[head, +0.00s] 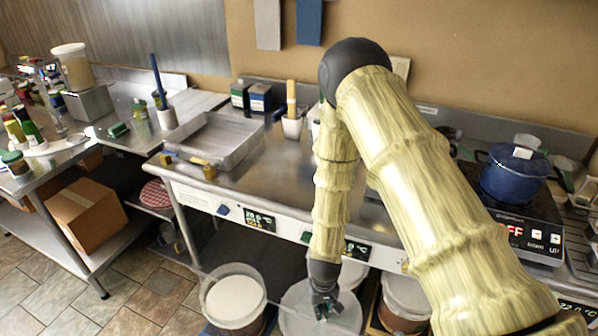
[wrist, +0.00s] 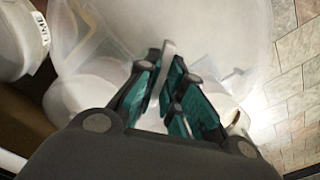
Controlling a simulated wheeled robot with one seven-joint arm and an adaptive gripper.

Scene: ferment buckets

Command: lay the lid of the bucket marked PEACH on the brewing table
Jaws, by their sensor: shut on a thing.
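My gripper (head: 323,306) is low in front of the brewing table (head: 268,180), over the middle bucket's pale round lid (head: 296,312). In the wrist view, the teal fingers of my gripper (wrist: 167,85) are shut on a thin pale upright piece at the lid (wrist: 215,30), which looks like its handle. I cannot tell whether the lid is seated or raised. The marking of this bucket is not readable, so PEACH cannot be confirmed. In the wrist view, a neighbouring bucket (wrist: 15,45) carries a label that seems to read LIME.
White-lidded buckets stand left (head: 233,302) and right (head: 405,298) of the middle one. On the table are a steel tray (head: 215,140), a utensil cup (head: 292,127) and a blue pot (head: 514,175) on a hot plate.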

